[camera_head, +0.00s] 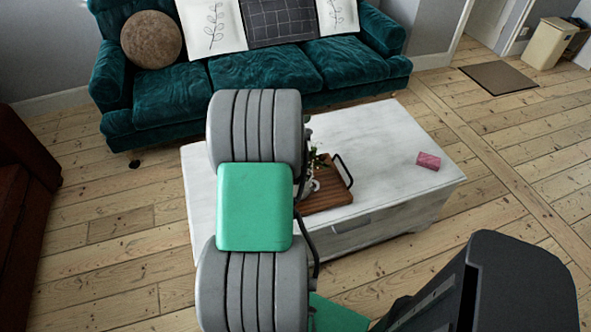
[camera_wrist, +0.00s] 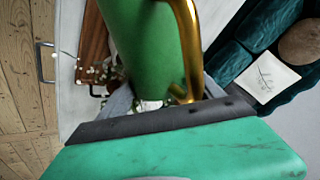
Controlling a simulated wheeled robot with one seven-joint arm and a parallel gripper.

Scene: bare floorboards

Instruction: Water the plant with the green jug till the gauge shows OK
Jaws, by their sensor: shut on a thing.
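The green jug (camera_wrist: 145,45) with a gold handle (camera_wrist: 190,40) fills the upper middle of the wrist view. My gripper (camera_wrist: 166,95) is shut on it; its grey fingers show at either side of the jug's lower part. In the head view my own arm hides the gripper and jug. A plant with small white blossoms (camera_wrist: 97,73) shows left of the jug in the wrist view, partly hidden by it. In the head view some of its leaves (camera_head: 317,162) show beside my arm, over the wooden tray (camera_head: 325,198). I cannot make out a gauge.
The tray, with dark handles, lies on a white coffee table (camera_head: 385,150). A pink object (camera_head: 428,161) lies at the table's right. A teal sofa (camera_head: 265,72) stands behind, and a red-brown piece of furniture (camera_head: 20,180) at left. Floorboards (camera_head: 510,190) at right are clear.

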